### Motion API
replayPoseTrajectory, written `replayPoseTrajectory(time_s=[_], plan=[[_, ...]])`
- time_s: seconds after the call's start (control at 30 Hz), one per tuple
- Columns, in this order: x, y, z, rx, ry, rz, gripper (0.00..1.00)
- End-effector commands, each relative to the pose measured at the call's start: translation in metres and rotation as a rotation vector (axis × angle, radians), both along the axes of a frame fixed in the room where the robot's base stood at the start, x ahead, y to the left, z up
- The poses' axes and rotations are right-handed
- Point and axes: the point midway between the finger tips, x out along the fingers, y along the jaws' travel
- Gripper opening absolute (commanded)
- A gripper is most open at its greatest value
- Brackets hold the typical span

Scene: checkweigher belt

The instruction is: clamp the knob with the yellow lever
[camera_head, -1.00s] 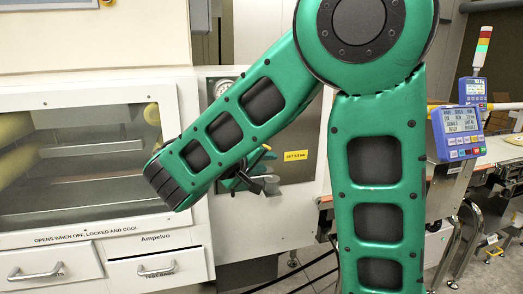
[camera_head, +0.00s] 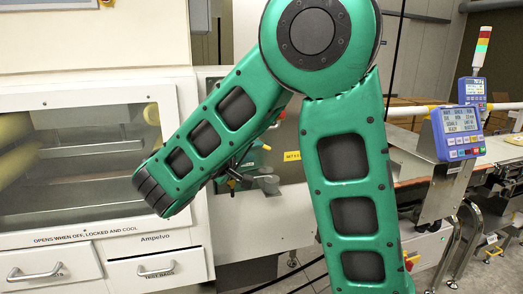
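A small yellow lever tip (camera_head: 266,147) shows on the grey machine panel, right of my forearm. Just below it is a grey round part (camera_head: 268,183), which may belong to the knob or its mount; I cannot tell. My green arm crosses in front of the panel and hides much of this area. A dark piece, probably part of my gripper (camera_head: 236,173), shows at the lower right edge of my forearm, left of the grey part. It looks apart from the lever. The fingers are too small and covered to tell whether they are open.
A yellow label (camera_head: 292,156) is on the panel right of the lever. A white cabinet with a window (camera_head: 75,150) and drawers (camera_head: 50,268) stands at left. A blue display (camera_head: 458,132) and the conveyor (camera_head: 412,172) are at right.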

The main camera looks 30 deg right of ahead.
Motion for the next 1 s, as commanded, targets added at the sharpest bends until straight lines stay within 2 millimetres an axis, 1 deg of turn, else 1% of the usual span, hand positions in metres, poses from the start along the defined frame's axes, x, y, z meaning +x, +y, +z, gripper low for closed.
replayPoseTrajectory(time_s=[0.03, 0.2, 0.4, 0.6, 0.87, 1.0], plan=[[0.003, -0.008, -0.002, -0.001, 0.001, -0.006, 0.29], [0.017, -0.029, -0.007, 0.0, 0.001, -0.005, 0.29], [0.031, -0.05, -0.012, 0.002, 0.0, -0.004, 0.29], [0.037, -0.058, -0.015, 0.002, 0.0, -0.001, 0.29], [0.037, -0.059, -0.015, 0.002, 0.0, -0.001, 0.29], [0.037, -0.059, -0.015, 0.002, 0.0, -0.001, 0.0]])
